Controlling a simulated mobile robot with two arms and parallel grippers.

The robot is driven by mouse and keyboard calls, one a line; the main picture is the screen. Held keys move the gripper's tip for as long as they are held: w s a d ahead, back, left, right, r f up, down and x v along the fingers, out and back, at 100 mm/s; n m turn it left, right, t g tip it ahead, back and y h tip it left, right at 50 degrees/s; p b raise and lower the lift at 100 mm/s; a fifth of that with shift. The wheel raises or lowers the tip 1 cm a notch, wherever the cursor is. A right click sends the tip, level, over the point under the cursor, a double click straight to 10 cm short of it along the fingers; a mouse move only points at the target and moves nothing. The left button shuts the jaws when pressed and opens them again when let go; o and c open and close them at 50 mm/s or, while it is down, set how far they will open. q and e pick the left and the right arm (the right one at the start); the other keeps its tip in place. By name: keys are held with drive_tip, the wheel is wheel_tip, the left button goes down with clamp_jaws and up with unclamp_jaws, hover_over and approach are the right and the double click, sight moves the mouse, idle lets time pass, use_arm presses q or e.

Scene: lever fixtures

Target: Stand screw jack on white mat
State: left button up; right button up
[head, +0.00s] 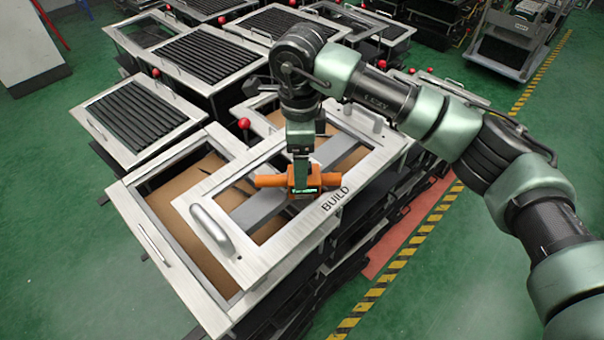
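My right arm reaches in from the right, and its wrist hangs down over a metal frame marked BUILD. My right gripper (302,172) is at its lower end, over the frame's right part. An orange piece (272,181) with a small green label lies crosswise at the gripper's tip. I cannot tell whether this is the gripper's own part or a thing held, nor whether the fingers are open or shut. I make out no screw jack for certain and no white mat. My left gripper is not in view.
The BUILD frame (277,238) has a raised handle (212,230) at the left and lies across open-topped fixtures with brown floors. Ribbed black panels (139,113) and red-knobbed levers (244,123) stand behind. Green floor (455,290) is clear at the lower right, past a yellow-black stripe.

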sight(316, 179)
drive_tip(key=shift+s+d+f+p, duration=0.1)
drive_tip(key=shift+d+f+p, duration=0.05)
drive_tip(key=shift+f+p, duration=0.4)
drive_tip(key=shift+s+d+f+p, duration=0.1)
drive_tip(key=shift+f+p, duration=0.25)
drive_tip(key=shift+f, duration=0.25)
drive_tip(key=shift+w+f, duration=0.25)
drive_tip(key=shift+f, duration=1.1)
drive_tip(key=shift+w, duration=0.1)
drive_tip(key=c, duration=1.4)
clamp_jaws()
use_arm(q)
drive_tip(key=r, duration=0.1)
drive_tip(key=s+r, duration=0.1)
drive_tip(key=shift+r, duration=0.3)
use_arm(e)
drive_tip(key=shift+r, duration=0.1)
